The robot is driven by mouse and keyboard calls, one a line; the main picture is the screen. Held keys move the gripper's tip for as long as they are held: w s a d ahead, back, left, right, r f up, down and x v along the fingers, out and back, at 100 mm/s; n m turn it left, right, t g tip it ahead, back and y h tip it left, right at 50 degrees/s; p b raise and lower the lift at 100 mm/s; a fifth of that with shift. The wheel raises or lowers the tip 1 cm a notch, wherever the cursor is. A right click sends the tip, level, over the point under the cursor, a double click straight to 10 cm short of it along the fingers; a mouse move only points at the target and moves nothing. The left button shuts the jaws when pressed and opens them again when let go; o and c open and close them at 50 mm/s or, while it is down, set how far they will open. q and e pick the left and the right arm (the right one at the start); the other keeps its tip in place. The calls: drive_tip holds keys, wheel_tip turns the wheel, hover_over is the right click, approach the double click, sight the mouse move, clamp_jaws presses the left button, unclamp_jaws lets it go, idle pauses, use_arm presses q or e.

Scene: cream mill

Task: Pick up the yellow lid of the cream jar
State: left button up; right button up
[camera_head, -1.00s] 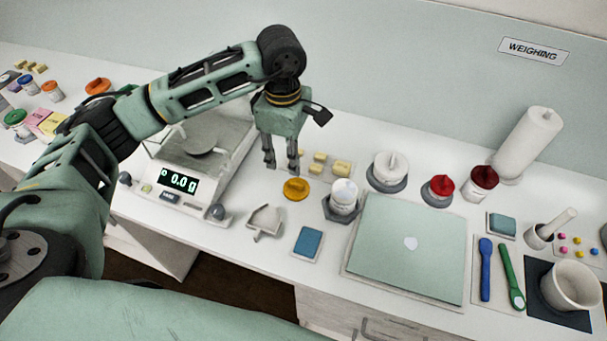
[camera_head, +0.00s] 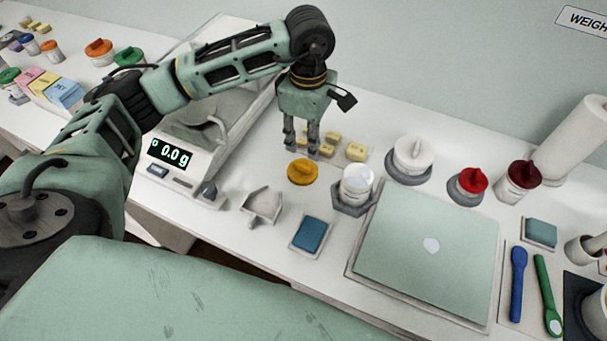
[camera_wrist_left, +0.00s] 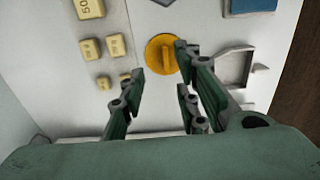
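In the left wrist view the lid (camera_wrist_left: 161,54) shows just beyond my fingertips, near the right finger. My left gripper (camera_head: 302,152) points down just behind the lid, with its fingers apart and nothing between them; it also shows in the left wrist view (camera_wrist_left: 160,62). The open jar (camera_head: 357,185) with pale cream stands in a grey hexagonal holder right of the lid. My right gripper is not in view.
Yellow weights (camera_head: 355,152) stand close to my left gripper. A balance (camera_head: 190,145) reading 0.0 g is on the left. A grey scoop (camera_head: 264,203) and a blue pad (camera_head: 310,235) lie in front. A white-lidded jar (camera_head: 413,155) and a green mat (camera_head: 430,250) are to the right.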

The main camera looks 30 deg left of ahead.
sight(303, 165)
use_arm(q)
drive_tip(key=f+p, duration=0.1)
drive_tip(key=f, duration=0.1)
drive_tip(key=f+p, duration=0.1)
drive_tip(key=f, duration=0.2)
drive_tip(key=s+f+p, duration=0.1)
drive_tip(key=f, duration=0.1)
drive_tip(key=shift+a+f+p, duration=0.15)
drive_tip(key=shift+a+p, duration=0.2)
drive_tip(key=shift+p, duration=0.05)
drive_tip(key=shift+f, duration=0.4)
drive_tip(key=shift+c, duration=0.2)
clamp_jaws()
